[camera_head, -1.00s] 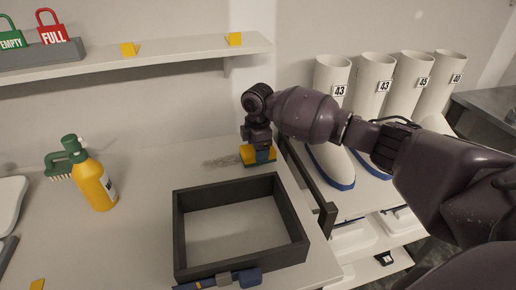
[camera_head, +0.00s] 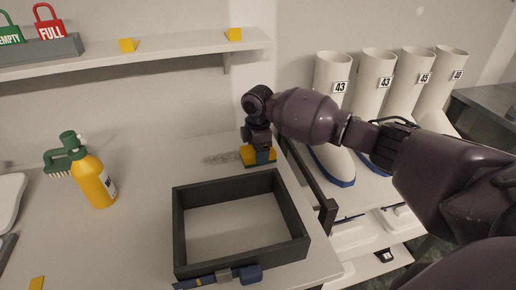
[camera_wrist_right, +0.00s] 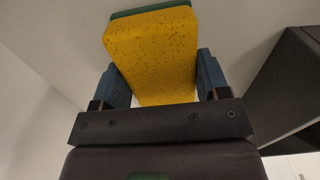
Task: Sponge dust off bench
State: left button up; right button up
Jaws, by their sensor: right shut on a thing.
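A yellow sponge with a green layer (camera_head: 258,157) is at the bench's back right, on or just over the top. In the right wrist view the sponge (camera_wrist_right: 152,50) sits between the two blue fingers. My right gripper (camera_head: 262,154) points down and is shut on the sponge. A grey smudge of dust (camera_head: 222,158) lies on the bench (camera_head: 140,190) just left of the sponge. Whether dust lies under the sponge is hidden. My left gripper is not clearly seen.
A dark open frame (camera_head: 178,225) stands in front of the sponge. A yellow spray bottle (camera_head: 93,182) and a green brush (camera_head: 58,165) are at left. A shelf (camera_head: 150,55) runs above the back. White boots (camera_head: 330,110) stand right of the bench.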

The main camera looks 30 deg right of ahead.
jog(key=shift+f, duration=0.15)
pick_arm(q)
jog(key=shift+f, duration=0.1)
pick_arm(e)
jog(key=shift+w, duration=0.1)
jog(key=shift+w+d+f+b, duration=0.15)
jog(key=shift+w+b, duration=0.25)
jog(key=shift+w, duration=0.3)
pick_arm(q)
jog(key=shift+s+f+g+b, duration=0.2)
jog(key=shift+s+f, duration=0.1)
jog(key=shift+f, duration=0.3)
jog(key=shift+s+f+g+b, duration=0.1)
jog(key=shift+s+f+b, duration=0.15)
jog(key=shift+f, duration=0.3)
pick_arm(e)
jog(key=shift+w+d+r, duration=0.1)
jog(key=shift+w+d, duration=0.05)
jog(key=shift+w, duration=0.35)
jog(key=shift+w+d+r, duration=0.1)
jog(key=shift+w+d, duration=0.05)
jog(key=shift+w, duration=0.35)
